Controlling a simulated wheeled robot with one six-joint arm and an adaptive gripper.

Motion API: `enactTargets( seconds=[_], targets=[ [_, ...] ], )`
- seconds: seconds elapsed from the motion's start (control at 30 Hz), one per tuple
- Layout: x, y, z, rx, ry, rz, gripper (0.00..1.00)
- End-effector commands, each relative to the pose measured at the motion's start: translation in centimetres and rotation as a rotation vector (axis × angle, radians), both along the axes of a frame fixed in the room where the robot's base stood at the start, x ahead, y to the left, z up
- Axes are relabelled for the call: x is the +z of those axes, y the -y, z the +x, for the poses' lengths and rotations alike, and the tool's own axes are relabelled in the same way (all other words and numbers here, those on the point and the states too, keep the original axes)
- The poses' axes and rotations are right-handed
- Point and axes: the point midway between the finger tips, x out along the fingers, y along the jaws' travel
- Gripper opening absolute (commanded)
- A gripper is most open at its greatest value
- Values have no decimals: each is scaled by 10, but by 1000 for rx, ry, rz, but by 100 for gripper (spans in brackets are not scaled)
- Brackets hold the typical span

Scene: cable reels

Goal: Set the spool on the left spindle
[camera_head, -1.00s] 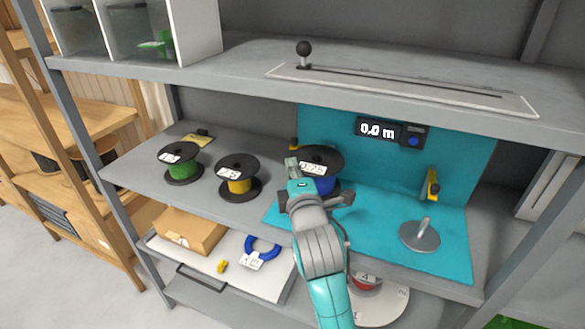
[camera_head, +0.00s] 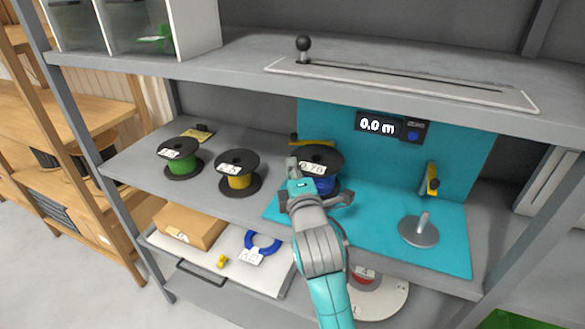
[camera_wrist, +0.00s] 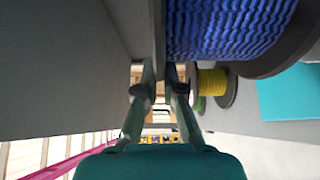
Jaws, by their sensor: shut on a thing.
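The blue spool (camera_head: 326,184), with black flanges and a white label, is upright at the left end of the teal station (camera_head: 370,225). It also shows close up in the wrist view (camera_wrist: 225,25). My gripper (camera_head: 292,178) is at the spool's left side. In the wrist view my gripper (camera_wrist: 160,88) has its fingers closed about the flange edge. The left spindle is hidden behind the spool and my arm; I cannot tell whether the spool is seated on it. The right spindle (camera_head: 420,230) is bare, a peg on a grey disc.
A yellow spool (camera_head: 238,181) and a green spool (camera_head: 181,162) stand to the left. A yellow bar (camera_head: 312,139) is behind the blue spool, and a yellow latch (camera_head: 432,180) is at right. The display (camera_head: 380,127) reads 0.0 m. The upper shelf (camera_head: 240,60) overhangs.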

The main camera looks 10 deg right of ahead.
Motion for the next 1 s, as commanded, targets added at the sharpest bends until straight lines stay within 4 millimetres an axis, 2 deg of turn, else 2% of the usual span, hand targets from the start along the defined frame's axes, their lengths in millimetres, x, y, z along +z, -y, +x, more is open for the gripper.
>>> enactTargets(
  seconds=[1.0],
  targets=[
    [-24,0,0,0,4,0,0]
  ],
)
